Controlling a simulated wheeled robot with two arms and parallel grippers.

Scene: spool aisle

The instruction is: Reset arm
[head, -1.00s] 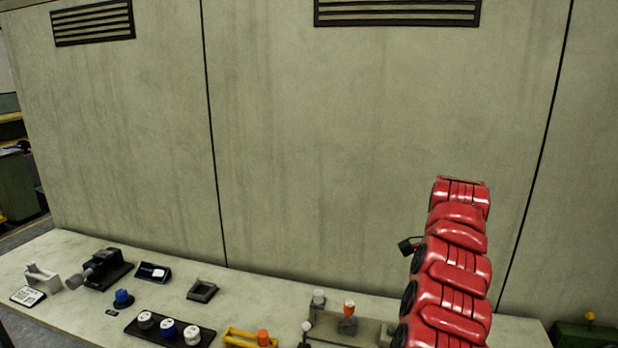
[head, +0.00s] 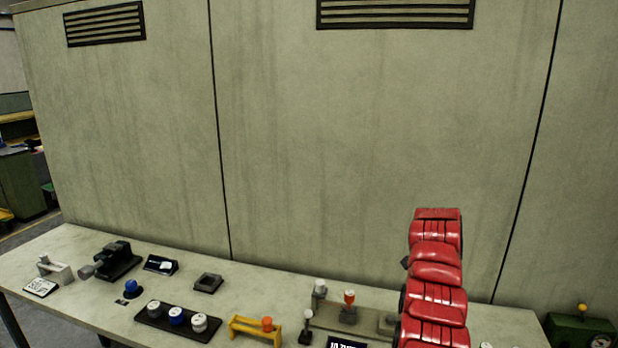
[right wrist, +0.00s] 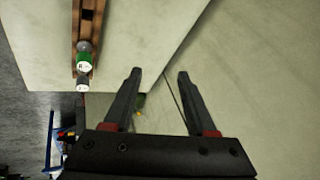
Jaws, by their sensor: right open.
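My right arm shows in the head view as a stack of red links in front of the right part of the table; its gripper is not visible there. In the right wrist view my right gripper (right wrist: 158,75) is open, with two dark fingers apart and nothing between them. My left arm and gripper are in neither view.
A pale table (head: 75,245) holds a black tray with several spools (head: 178,322), a yellow holder (head: 250,328), a black device (head: 118,260) and small items. A tall panelled wall (head: 370,150) stands behind. A green box (head: 575,330) is at far right.

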